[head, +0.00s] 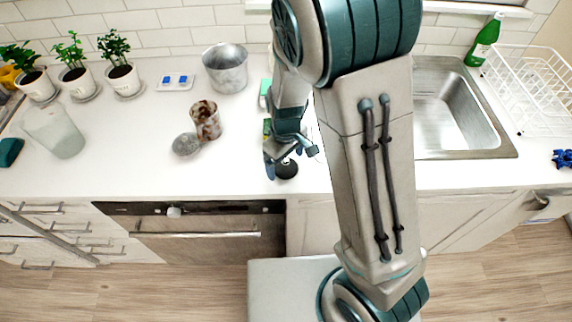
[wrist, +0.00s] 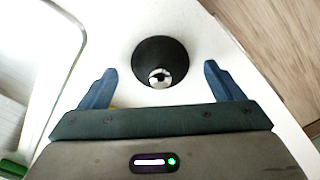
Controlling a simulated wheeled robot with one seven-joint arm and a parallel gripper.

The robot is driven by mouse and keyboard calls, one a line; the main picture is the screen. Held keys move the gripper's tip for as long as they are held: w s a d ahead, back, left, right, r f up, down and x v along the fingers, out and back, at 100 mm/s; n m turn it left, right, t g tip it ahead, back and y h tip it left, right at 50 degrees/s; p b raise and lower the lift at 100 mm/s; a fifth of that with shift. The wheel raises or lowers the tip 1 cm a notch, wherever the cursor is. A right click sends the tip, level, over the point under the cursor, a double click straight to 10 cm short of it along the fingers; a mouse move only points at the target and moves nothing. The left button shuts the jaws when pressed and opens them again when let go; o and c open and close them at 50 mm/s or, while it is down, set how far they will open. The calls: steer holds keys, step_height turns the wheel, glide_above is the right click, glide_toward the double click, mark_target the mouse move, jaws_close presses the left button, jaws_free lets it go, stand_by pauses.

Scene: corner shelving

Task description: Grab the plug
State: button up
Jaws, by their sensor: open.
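The plug is a round black piece with a small metal top. In the wrist view the plug (wrist: 163,58) lies on the white counter, between and just ahead of my two fingers. In the head view the plug (head: 287,168) sits near the counter's front edge, right beside my gripper (head: 287,160). In the wrist view my gripper (wrist: 158,85) is open, with a blue finger on each side and nothing between the pads. I cannot tell how high the fingers are above the counter.
The sink (head: 455,110) is to the right, with a green bottle (head: 484,42) and white dish rack (head: 520,85) beyond. Free counter surrounds the plug.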

steer(key=shift+f, duration=0.45)
steer(key=c, duration=1.1)
steer(key=shift+o, duration=0.2)
steer(key=shift+r, duration=0.1)
